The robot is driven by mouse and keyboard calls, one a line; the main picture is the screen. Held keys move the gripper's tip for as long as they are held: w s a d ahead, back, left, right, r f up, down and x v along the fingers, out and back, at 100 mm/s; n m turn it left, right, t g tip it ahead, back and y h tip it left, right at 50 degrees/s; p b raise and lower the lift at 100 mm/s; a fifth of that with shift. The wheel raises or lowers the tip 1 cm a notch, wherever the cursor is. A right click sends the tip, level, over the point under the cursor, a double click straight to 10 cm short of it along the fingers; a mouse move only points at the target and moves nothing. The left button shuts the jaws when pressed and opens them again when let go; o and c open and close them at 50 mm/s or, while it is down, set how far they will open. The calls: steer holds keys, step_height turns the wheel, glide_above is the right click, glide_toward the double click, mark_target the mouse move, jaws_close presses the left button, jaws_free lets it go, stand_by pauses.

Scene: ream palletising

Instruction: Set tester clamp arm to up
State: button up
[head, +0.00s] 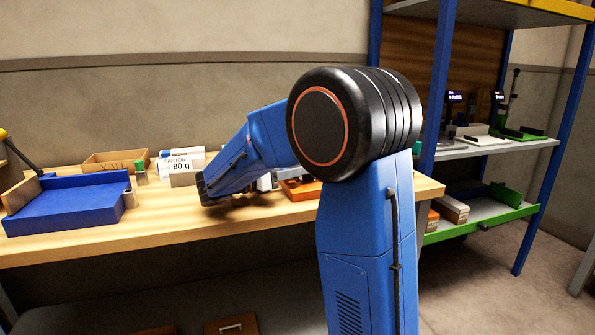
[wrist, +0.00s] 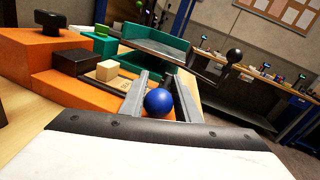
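In the wrist view, a blue ball knob (wrist: 158,102) sits between the two grey fingers of my gripper (wrist: 160,95). The fingers stand apart on either side of it, with a narrow gap showing, so the gripper looks open around the knob. An orange stepped device (wrist: 85,90), which looks like the tester, lies just left of and beneath the knob. The clamp arm's bar is hidden, so I cannot tell its angle. In the head view, an orange part (head: 300,189) shows on the bench beyond my arm; my fingertips are hidden there.
A green tray (wrist: 150,45) and a lever with a black ball (wrist: 233,56) stand behind in the wrist view. In the head view, the bench (head: 150,228) holds a blue tray (head: 65,205) and a carton (head: 175,165). A blue-framed shelf (head: 490,150) stands at right.

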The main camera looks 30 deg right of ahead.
steer(key=shift+w, duration=0.1)
jaws_close()
steer(key=shift+r, duration=0.1)
steer(key=r+y, duration=0.2)
steer(key=y, duration=0.1)
steer(key=shift+d+r+m+y, duration=0.3)
steer(key=shift+d+r, duration=0.1)
steer(key=r+y, duration=0.1)
steer(key=d+t+y, duration=0.1)
steer(key=shift+s+r+y, duration=0.2)
steer(key=shift+r+y, duration=0.1)
steer(key=shift+r, duration=0.1)
steer(key=y, duration=0.1)
steer(key=d+r+y, duration=0.1)
steer(key=shift+s+d+r+m+t+y, duration=0.2)
steer(key=shift+s+d+m+t+y, duration=0.1)
steer(key=shift+m+y, duration=0.1)
steer(key=shift+s+d+r+m+t+y, duration=0.2)
steer(key=shift+d+r+t+y, duration=0.1)
steer(key=shift+d+y, duration=0.75)
steer(key=shift+s+d+r+m+t+y, duration=0.1)
steer(key=shift+s+d+r+t+y, duration=0.15)
steer(key=shift+d+y, duration=0.85)
steer(key=shift+s+d+r+m+t+y, duration=0.15)
steer(key=shift+d+r+t+y, duration=0.2)
steer(key=shift+y, duration=1.3)
steer(key=shift+d+f, duration=0.1)
